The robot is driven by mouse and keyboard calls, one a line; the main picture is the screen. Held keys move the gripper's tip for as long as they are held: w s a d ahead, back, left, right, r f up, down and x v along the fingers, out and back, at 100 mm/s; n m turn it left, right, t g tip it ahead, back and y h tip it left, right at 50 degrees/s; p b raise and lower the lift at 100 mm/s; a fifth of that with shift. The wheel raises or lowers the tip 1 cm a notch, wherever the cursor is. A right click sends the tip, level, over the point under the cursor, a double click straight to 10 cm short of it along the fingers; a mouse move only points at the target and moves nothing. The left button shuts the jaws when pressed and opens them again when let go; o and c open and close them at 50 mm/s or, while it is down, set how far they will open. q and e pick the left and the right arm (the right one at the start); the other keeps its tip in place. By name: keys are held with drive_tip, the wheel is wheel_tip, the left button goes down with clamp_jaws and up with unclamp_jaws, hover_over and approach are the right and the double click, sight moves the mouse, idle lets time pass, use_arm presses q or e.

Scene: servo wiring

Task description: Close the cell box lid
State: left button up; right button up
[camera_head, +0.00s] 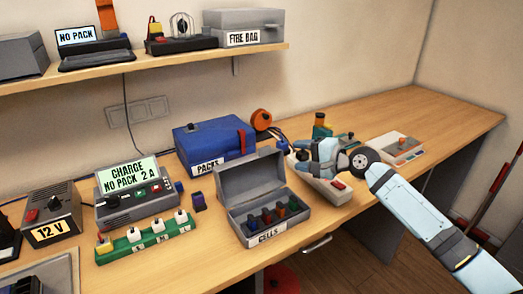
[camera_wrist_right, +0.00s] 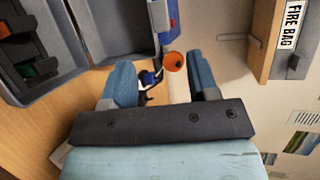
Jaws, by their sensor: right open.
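The grey cell box (camera_head: 262,233), labelled CELLS, stands near the table's front edge. Its lid (camera_head: 251,175) is open and tilted up at the back. Several dark cells with coloured parts sit in its compartments. My right gripper (camera_head: 298,150) is just right of the raised lid and apart from it, with its fingers pointing left. In the right wrist view the two blue fingers (camera_wrist_right: 160,62) are spread with nothing held between them. The open lid (camera_wrist_right: 112,35) shows at the upper left there, beside the box's inside. My left gripper is not in view.
The blue PACKS case (camera_head: 208,146) stands behind the cell box. A charger (camera_head: 138,196) and a green cell rack (camera_head: 145,240) are to its left. A pale device (camera_head: 395,147) and other items lie to the right. A shelf (camera_head: 150,66) runs above. The far right tabletop is clear.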

sight(266, 151)
drive_tip(key=x, duration=1.2)
drive_tip(key=shift+w+a+b, duration=0.1)
drive_tip(key=shift+a+b, duration=0.15)
drive_tip(key=shift+b, duration=0.1)
drive_tip(key=shift+d, duration=0.1)
clamp_jaws()
